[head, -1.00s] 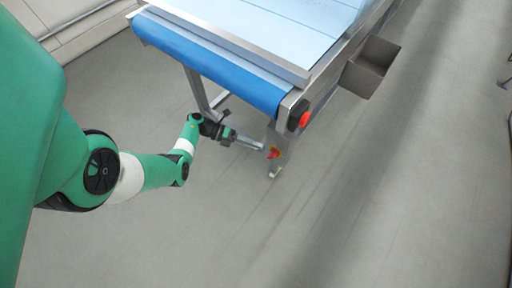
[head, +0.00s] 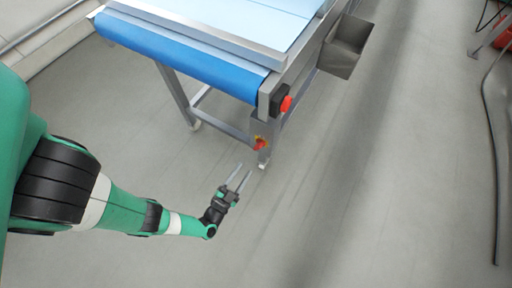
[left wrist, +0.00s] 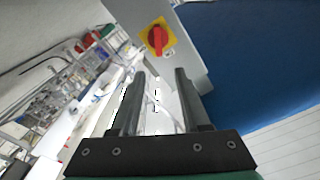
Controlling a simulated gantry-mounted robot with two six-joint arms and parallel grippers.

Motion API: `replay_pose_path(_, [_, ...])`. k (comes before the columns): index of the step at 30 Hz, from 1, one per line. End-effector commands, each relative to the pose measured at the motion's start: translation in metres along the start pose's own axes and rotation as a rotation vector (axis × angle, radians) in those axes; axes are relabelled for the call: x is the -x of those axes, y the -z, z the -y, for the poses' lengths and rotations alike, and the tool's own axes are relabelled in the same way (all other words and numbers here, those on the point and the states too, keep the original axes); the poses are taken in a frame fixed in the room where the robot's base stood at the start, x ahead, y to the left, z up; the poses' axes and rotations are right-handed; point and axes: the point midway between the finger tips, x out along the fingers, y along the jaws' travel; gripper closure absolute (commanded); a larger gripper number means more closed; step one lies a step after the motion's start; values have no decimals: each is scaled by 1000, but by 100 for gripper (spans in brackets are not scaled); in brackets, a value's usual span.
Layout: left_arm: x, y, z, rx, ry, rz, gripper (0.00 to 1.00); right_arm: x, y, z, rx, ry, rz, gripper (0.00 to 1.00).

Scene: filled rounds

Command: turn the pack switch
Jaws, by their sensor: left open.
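The pack switch is a red rotary knob on a yellow plate (head: 260,143), mounted low on the front leg of the blue-belted conveyor. In the left wrist view the red knob (left wrist: 156,40) shows large on its yellow plate, above and between the lines of the two fingers, with its handle pointing roughly down. My left gripper (head: 240,176) is open and empty, in front of and a little below the switch, apart from it. Its two fingers also show in the left wrist view (left wrist: 160,90). My right gripper is not in view.
The conveyor's blue belt end (head: 185,55) overhangs the legs. A separate red button (head: 286,103) on a black box sits on the frame above the switch. A grey metal bin (head: 345,47) hangs on the conveyor's right side. The floor in front is clear.

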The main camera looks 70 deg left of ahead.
Motion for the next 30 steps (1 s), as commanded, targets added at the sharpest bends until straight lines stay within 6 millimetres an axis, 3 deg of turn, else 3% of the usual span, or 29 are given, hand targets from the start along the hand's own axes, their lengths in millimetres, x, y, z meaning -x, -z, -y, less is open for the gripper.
replay_pose_path(3, [5,-12,0,-3,-11,42,54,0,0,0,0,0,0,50])
replay_pose_path(7, [3,-12,0,0,-7,45,54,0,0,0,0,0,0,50])
replay_pose_path(14, [-12,-14,0,6,-1,46,54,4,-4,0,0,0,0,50])
replay_pose_path(30, [-102,-18,-1,2,-3,42,54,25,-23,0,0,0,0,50])
